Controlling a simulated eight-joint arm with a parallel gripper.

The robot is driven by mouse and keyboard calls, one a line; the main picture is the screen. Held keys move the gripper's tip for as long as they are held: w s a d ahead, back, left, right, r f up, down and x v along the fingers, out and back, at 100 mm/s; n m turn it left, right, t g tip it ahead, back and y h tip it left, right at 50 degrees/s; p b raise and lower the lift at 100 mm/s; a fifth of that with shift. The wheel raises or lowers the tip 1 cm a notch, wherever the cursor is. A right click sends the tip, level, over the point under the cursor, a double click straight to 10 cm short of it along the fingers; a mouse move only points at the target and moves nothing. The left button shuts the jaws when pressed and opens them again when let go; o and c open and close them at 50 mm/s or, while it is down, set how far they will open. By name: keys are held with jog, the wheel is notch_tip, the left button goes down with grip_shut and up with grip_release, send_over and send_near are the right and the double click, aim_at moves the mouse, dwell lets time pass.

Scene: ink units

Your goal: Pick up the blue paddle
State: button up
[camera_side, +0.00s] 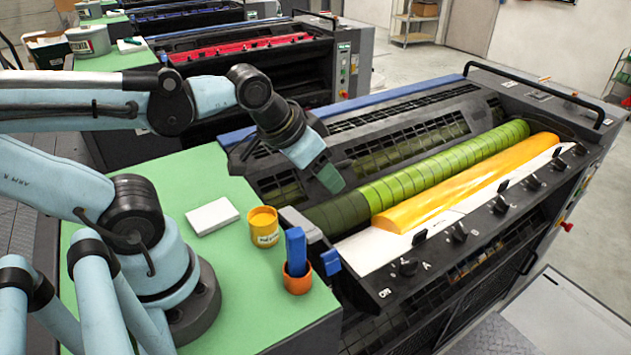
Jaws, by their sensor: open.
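The blue paddle (295,246) stands upright in a small orange cup (297,282) near the right edge of the green tabletop. Its lower end is hidden inside the cup. My gripper (327,176) hangs at the end of the pale blue arm, above and to the right of the paddle, in front of the press's green roller. It is open, and I see nothing held in it. The gap between its fingers is hard to make out from this side. It is clear of the paddle.
A yellow tub (264,228) stands just behind the cup, and a white pad (212,216) lies to its left. The press (440,290), with a green roller (440,177) and yellow ink (470,180), fills the right. A blue block (331,262) sits at its near corner.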

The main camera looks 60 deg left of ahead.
aim_at(295, 232)
jog(key=s+d+r+g, duration=0.1)
jog(key=s+d+g, duration=0.1)
jog(key=s+d+r+g, duration=0.2)
jog(key=s, duration=0.1)
jog(key=s+d+r+m+g, duration=0.1)
jog(key=s+d+r+g, duration=0.1)
jog(key=shift+s+d+r, duration=0.15)
jog(key=shift+s+d, duration=0.05)
jog(key=shift+s, duration=0.2)
jog(key=shift+s+r+g, duration=0.1)
jog(key=shift+s+g, duration=0.2)
jog(key=shift+s+f, duration=0.1)
jog(key=shift+f, duration=5.8)
grip_shut()
